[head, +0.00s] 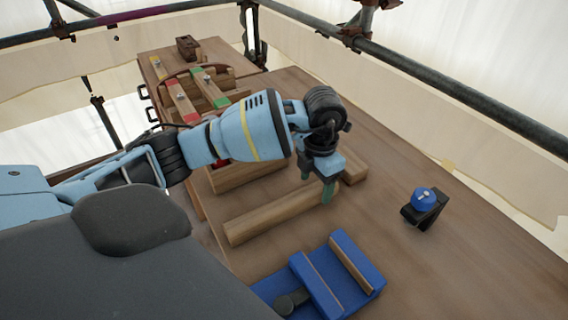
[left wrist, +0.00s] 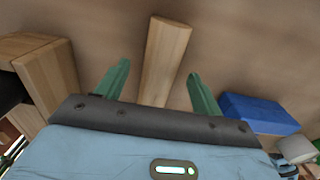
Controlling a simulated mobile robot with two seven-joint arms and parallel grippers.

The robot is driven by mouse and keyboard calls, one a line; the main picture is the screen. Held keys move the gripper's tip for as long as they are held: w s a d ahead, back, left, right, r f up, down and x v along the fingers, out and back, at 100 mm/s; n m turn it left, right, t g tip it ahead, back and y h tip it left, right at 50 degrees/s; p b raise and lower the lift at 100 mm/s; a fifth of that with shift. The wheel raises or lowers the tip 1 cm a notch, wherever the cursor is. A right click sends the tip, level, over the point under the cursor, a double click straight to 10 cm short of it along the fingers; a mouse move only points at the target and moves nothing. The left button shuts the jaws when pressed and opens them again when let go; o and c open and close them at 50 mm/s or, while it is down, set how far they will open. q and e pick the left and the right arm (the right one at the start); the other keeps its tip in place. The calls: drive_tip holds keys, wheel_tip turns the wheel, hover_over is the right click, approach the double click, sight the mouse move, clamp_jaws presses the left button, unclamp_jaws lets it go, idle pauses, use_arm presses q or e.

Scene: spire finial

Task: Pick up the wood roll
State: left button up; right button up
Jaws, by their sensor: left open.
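A long light-wood piece, which I take to be the wood roll (head: 270,212), lies on the brown wooden table in the head view. It looks more like a squared bar than a round roll. My left gripper (head: 316,184) points down close to its right end, with the green fingers spread and nothing held. In the left wrist view the wood roll (left wrist: 165,48) runs between the two open fingers (left wrist: 158,73), with a finger on each side; I cannot tell whether they touch it. My right gripper is in neither view.
A blue holder (head: 376,276) with wooden strips stands in front; it is at the right in the left wrist view (left wrist: 258,113). A black stand with a blue knob (head: 424,198) is at right. Wooden blocks (head: 245,174) and a clamped rack (head: 205,88) lie behind. Scaffold pipes (head: 460,102) border the table.

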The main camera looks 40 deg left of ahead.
use_arm(q)
wheel_tip(320, 180, down, 2)
drive_tip(key=shift+f, duration=0.15)
drive_tip(key=shift+c, duration=0.2)
drive_tip(key=c, duration=1.2)
drive_tip(key=shift+r, duration=0.9)
drive_tip(key=shift+s+r, duration=0.35)
drive_tip(key=shift+r, duration=0.55)
drive_tip(key=s, duration=0.5)
drive_tip(key=s+d+r, duration=0.1)
drive_tip(key=s, duration=0.4)
drive_tip(key=s+d, duration=0.1)
drive_tip(key=s, duration=0.4)
drive_tip(key=shift+s+r+b, duration=0.1)
drive_tip(key=shift+r+b, duration=0.1)
drive_tip(key=shift+b, duration=0.1)
